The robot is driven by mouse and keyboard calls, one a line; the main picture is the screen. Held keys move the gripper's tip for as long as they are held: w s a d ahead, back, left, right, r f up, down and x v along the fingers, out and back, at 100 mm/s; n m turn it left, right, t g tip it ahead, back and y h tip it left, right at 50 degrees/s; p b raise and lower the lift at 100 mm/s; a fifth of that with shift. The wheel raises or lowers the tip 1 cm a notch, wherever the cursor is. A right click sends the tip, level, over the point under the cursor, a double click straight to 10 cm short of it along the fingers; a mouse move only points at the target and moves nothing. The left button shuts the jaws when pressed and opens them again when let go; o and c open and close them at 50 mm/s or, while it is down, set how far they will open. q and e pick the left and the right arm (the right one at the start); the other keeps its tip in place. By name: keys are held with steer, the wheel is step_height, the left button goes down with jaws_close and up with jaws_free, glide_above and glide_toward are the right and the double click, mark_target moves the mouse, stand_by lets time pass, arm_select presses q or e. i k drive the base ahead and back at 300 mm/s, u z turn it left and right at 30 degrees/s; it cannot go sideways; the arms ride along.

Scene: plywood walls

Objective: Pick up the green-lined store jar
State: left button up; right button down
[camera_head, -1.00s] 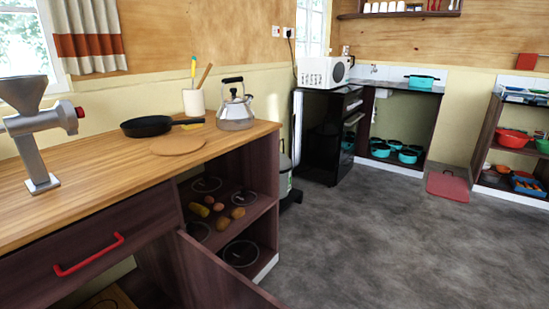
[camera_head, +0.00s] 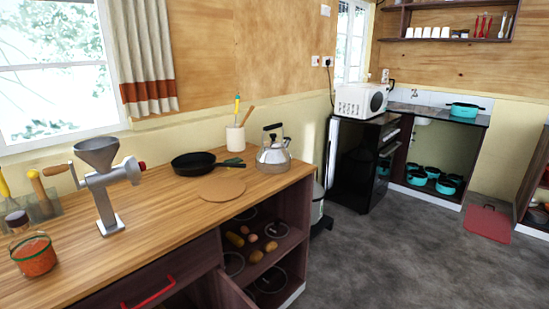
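A glass jar (camera_head: 36,258) with orange-red contents and a green line around its upper part stands upright on the wooden counter (camera_head: 150,238), at the far left of the head view. It looks like the green-lined store jar. A dark-topped container (camera_head: 17,222) stands right behind it and is partly hidden by it. Neither of my grippers is in view, and nothing is seen touching the jar.
A metal grinder (camera_head: 103,185) stands right of the jar. Utensils in a holder (camera_head: 44,205) are behind. A black pan (camera_head: 200,163), round board (camera_head: 222,188) and kettle (camera_head: 273,155) are farther right.

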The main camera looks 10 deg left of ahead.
mark_target(32, 249)
steer(key=u, duration=1.85)
